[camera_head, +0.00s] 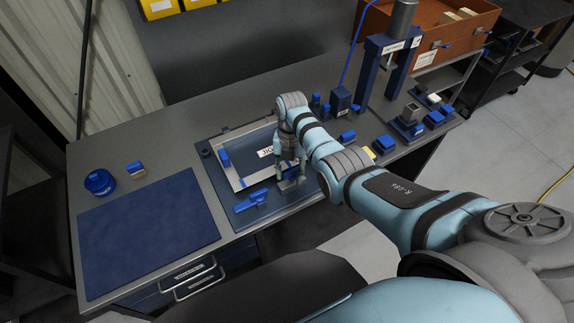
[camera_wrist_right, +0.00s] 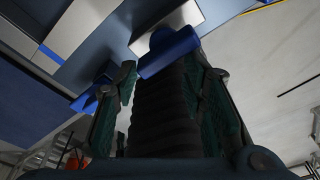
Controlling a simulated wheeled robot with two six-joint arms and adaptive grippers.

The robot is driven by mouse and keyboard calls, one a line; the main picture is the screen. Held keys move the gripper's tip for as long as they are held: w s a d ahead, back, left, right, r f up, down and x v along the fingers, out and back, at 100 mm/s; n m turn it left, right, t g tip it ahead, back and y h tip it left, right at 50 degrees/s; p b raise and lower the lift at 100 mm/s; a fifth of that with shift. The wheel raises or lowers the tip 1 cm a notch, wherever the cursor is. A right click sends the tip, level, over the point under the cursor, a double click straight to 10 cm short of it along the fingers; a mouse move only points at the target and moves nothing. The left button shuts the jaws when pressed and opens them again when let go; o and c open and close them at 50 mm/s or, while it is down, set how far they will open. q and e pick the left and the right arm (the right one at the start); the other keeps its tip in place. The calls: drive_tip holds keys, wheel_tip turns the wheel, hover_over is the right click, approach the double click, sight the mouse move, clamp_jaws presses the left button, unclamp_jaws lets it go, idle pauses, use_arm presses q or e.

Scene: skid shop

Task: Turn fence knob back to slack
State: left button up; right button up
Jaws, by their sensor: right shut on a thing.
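My right gripper (camera_head: 291,177) points down at the front right of the jig plate (camera_head: 222,196), shut on the fence knob. In the right wrist view the blue knob (camera_wrist_right: 168,53) shows at the fingertips, in front of a pale metal block (camera_wrist_right: 165,20). The fingers mostly hide the knob in the head view, so its turn angle cannot be read. A pale metal frame (camera_head: 234,176) with a label lies on the plate. A blue clamp-like part (camera_head: 250,203) lies just left of the gripper. My left gripper is not in view.
A blue mat (camera_head: 145,235) covers the bench's left front, with a round blue tin (camera_head: 100,182) behind it. A dark blue press (camera_head: 386,62) and several small blue-topped blocks (camera_head: 435,119) stand to the right. A brown drawer box (camera_head: 430,35) is at the back right.

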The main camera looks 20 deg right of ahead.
drive_tip(key=o, duration=0.4)
drive_tip(key=shift+w+d+r+t, duration=0.15)
drive_tip(key=shift+w+d+r, duration=0.05)
drive_tip(key=shift+w, duration=0.2)
drive_tip(key=shift+w+d+r+t, duration=0.15)
drive_tip(key=shift+w+d+r, duration=0.05)
drive_tip(key=shift+w, duration=0.15)
drive_tip(key=shift+c, duration=0.2)
drive_tip(key=shift+w+r, duration=0.1)
drive_tip(key=shift+r, duration=0.4)
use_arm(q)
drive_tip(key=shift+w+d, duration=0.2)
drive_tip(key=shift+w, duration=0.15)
use_arm(e)
drive_tip(key=r, duration=0.5)
drive_tip(key=shift+w+r, duration=0.2)
drive_tip(key=shift+r, duration=0.2)
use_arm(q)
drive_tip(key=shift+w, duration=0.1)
use_arm(e)
drive_tip(key=shift+w, duration=0.1)
drive_tip(key=shift+f, duration=0.1)
